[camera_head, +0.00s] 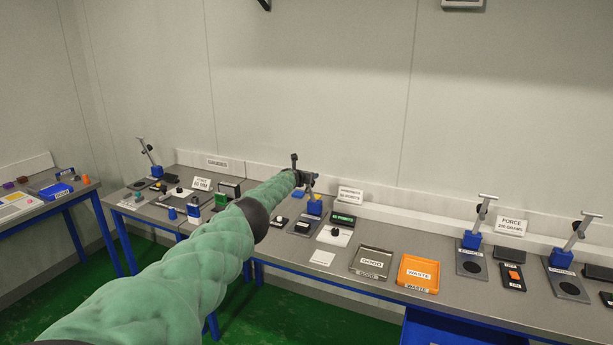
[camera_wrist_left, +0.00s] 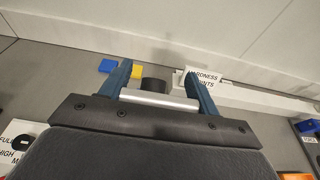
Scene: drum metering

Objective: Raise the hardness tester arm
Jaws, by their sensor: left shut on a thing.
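A dark cylinder (camera_wrist_left: 153,85) shows just beyond the bar. My right gripper is not in view.
Two similar testers (camera_head: 474,240) (camera_head: 567,256) stand farther right, with raised silver arms. Several small items and signs crowd the bench's left part. The wall is close behind.

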